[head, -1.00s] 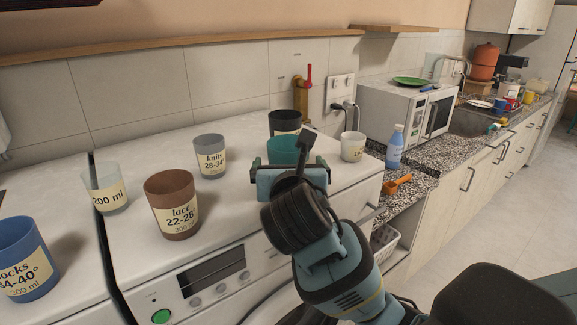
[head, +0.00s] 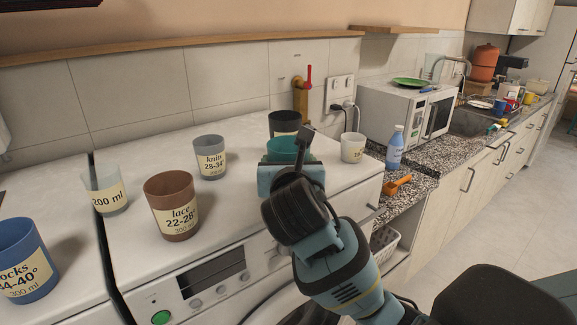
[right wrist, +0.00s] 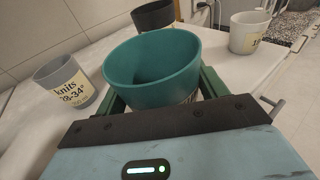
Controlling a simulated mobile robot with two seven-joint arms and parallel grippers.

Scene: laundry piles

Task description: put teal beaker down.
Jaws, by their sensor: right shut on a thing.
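The teal beaker (head: 288,147) is upright above the washing machine top (head: 235,190), near its right part; its base is hidden behind my right gripper (head: 290,165). In the right wrist view, the teal beaker (right wrist: 152,68) shows its open rim and part of a pale label, with my right gripper's fingers (right wrist: 160,95) on either side of it. My right gripper is shut on it. I cannot tell whether its base touches the surface. My left gripper is not in view.
A dark beaker (head: 284,122) stands close behind, a white beaker (head: 352,147) to the right, a grey knits beaker (head: 210,157) to the left. A brown lace beaker (head: 171,206), a clear beaker (head: 105,189) and a blue beaker (head: 25,260) stand further left.

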